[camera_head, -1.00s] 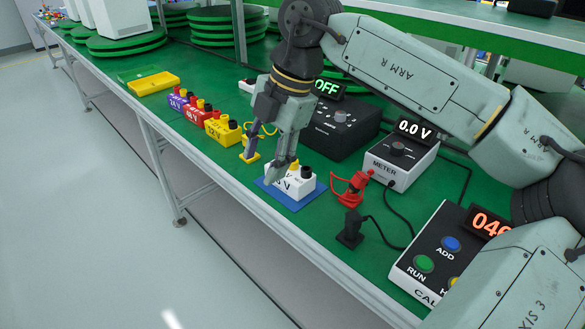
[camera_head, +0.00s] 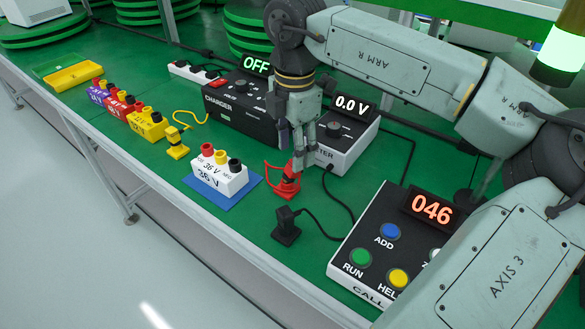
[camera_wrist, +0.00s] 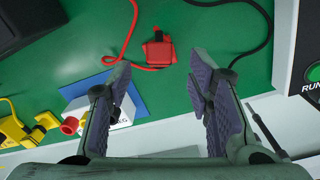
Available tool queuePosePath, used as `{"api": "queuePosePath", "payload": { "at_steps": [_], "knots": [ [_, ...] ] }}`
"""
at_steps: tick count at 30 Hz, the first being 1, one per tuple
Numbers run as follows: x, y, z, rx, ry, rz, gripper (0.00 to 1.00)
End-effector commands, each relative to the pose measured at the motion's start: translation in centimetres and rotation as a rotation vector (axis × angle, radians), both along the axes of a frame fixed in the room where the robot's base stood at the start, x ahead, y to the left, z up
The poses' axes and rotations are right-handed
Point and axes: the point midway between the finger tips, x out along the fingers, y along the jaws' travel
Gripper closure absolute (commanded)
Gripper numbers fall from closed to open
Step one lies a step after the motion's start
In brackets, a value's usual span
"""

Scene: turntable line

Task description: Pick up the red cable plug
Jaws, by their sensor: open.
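The red cable plug (camera_head: 288,185) stands on the green bench, right of the white 36 V block. Its red cable loops to the left. In the wrist view the red plug (camera_wrist: 160,53) shows whole, just beyond the fingertips and about midway between them. My gripper (camera_head: 294,155) points down over the plug, and one finger partly covers the plug's top in the head view. In the wrist view my gripper (camera_wrist: 157,78) has its fingers wide apart with nothing between them. The exact height above the plug cannot be told.
The white 36 V block (camera_head: 213,178) sits on a blue mat (camera_head: 250,184). A black plug (camera_head: 286,227) stands in front, the meter (camera_head: 350,150) behind. The charger (camera_head: 235,112), a yellow plug (camera_head: 177,143) and the call box (camera_head: 375,225) are around.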

Motion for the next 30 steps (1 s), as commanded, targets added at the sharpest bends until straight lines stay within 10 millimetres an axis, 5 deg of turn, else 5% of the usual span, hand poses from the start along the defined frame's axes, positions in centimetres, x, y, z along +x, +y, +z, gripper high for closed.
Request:
{"api": "queuePosePath", "payload": {
  "at_steps": [9, 17, 30],
  "knots": [
    [0.1, 0.2, -4.2, 0.002, 0.002, 0.001, 0.53],
    [0.1, 0.2, -4.7, 0.001, 0.001, 0.001, 0.53],
    [0.1, 0.2, -4.7, 0.001, 0.000, 0.001, 0.81]
  ]
}}
